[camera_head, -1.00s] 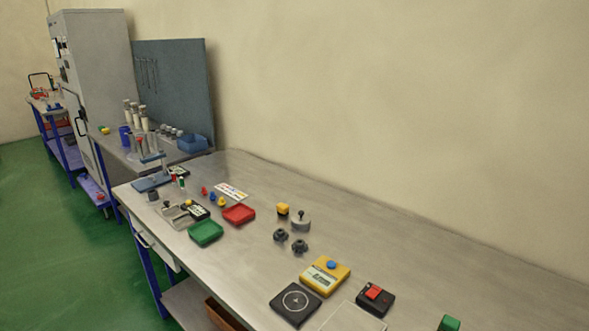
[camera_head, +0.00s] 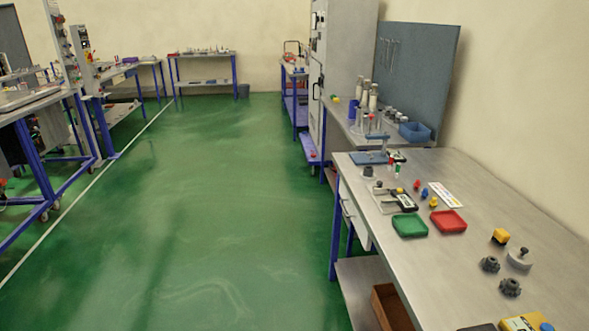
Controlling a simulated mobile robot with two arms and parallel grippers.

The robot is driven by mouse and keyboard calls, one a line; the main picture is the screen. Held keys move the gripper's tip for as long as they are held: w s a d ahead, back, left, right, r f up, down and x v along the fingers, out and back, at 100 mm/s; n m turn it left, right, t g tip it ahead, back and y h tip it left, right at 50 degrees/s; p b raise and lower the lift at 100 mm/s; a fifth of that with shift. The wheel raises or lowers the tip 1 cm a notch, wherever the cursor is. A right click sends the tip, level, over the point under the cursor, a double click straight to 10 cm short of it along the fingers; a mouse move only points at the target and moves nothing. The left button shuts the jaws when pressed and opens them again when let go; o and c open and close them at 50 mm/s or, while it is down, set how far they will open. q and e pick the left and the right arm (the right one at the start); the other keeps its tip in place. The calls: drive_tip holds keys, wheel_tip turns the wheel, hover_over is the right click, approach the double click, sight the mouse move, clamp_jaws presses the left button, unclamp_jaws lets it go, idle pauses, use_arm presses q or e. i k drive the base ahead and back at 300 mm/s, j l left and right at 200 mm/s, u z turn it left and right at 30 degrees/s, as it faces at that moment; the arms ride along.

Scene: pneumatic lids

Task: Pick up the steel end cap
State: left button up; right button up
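I cannot tell for sure which piece is the steel end cap. A light grey round piece with a dark knob (camera_head: 519,260) lies on the right workbench, beside a yellow block. A small dark grey cylinder (camera_head: 368,172) sits at the near workbench's left end. Neither of my grippers shows in the view.
The near workbench (camera_head: 478,185) fills the right side, with a green tray (camera_head: 410,226), a red tray (camera_head: 448,221) and two dark knobs. Blue-legged benches stand at the left.

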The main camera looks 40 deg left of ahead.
sight(368, 171)
drive_tip(key=u, duration=0.75)
drive_tip(key=i+j+z, duration=0.2)
drive_tip(key=i+j, duration=0.5)
drive_tip(key=j, duration=0.15)
